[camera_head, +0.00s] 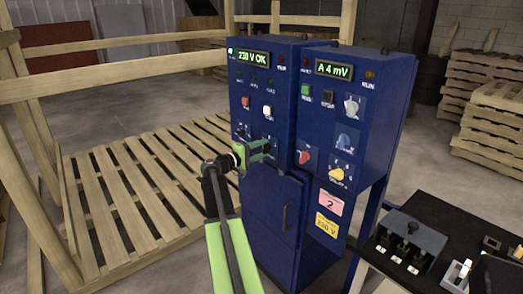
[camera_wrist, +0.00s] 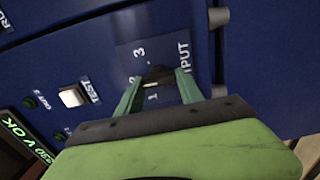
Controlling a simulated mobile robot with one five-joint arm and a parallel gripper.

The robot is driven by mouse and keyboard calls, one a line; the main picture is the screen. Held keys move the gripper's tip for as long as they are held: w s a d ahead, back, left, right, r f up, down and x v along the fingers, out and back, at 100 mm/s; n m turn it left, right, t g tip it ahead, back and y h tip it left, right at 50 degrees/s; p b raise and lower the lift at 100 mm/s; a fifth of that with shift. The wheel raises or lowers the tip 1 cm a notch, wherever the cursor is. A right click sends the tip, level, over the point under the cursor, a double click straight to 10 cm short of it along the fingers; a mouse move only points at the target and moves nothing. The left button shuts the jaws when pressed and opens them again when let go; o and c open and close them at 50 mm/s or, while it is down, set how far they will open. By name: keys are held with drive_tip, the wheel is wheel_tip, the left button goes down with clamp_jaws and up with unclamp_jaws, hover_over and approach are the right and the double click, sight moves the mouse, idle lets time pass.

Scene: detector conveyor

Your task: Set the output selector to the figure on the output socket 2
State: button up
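The output selector (camera_wrist: 157,73) is a dark knob on a small blue plate marked 1, 2, 3 and OUTPUT, on the front of the left blue cabinet. My gripper (camera_wrist: 160,76) reaches to it from the front, its two green fingers apart, one on each side of the knob. I cannot tell whether they touch it. The fingers partly cover the plate and hide the knob's pointer. In the head view my gripper (camera_head: 270,148) hides most of the selector. I cannot pick out output socket 2 for certain. A pink label (camera_head: 330,204) with one dark, unclear figure is on the right cabinet's lower part.
The left cabinet (camera_head: 262,85) has a lit 230 V OK display, lamps and a white TEST button (camera_wrist: 72,96). The right cabinet (camera_head: 385,100) carries several knobs. A wooden pallet frame (camera_head: 150,170) stands left. A dark bench (camera_head: 450,230) with switch boxes stands right.

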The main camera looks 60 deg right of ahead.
drive_tip(key=o, duration=0.4)
drive_tip(key=v, duration=1.7)
drive_tip(key=shift+a, duration=0.25)
drive_tip(key=w+a+n+t, duration=0.2)
drive_tip(key=w+a+t, duration=0.1)
drive_tip(key=w+a, duration=0.5)
drive_tip(key=s+a+f+n+t+y, duration=0.1)
drive_tip(key=a+f+y, duration=0.55)
drive_tip(key=a, duration=0.65)
drive_tip(key=s+a+f+t+y, duration=0.1)
drive_tip(key=s+a+f+y, duration=0.15)
drive_tip(key=a+f, duration=0.9)
drive_tip(key=s+a+f+n+t+y, duration=0.1)
drive_tip(key=a+f+y, duration=0.4)
drive_tip(key=a, duration=1.1)
drive_tip(key=s+a+y+p, duration=0.1)
drive_tip(key=s+a+y, duration=0.15)
drive_tip(key=a, duration=0.25)
drive_tip(key=shift+y, duration=0.25)
drive_tip(key=r+p, duration=0.3)
drive_tip(key=r, duration=0.1)
drive_tip(key=r+p, duration=0.3)
drive_tip(key=p, duration=0.1)
drive_tip(key=w+r+p, duration=0.1)
drive_tip(key=r+p, duration=0.3)
drive_tip(key=shift+d+r, duration=0.15)
drive_tip(key=shift+r, duration=0.15)
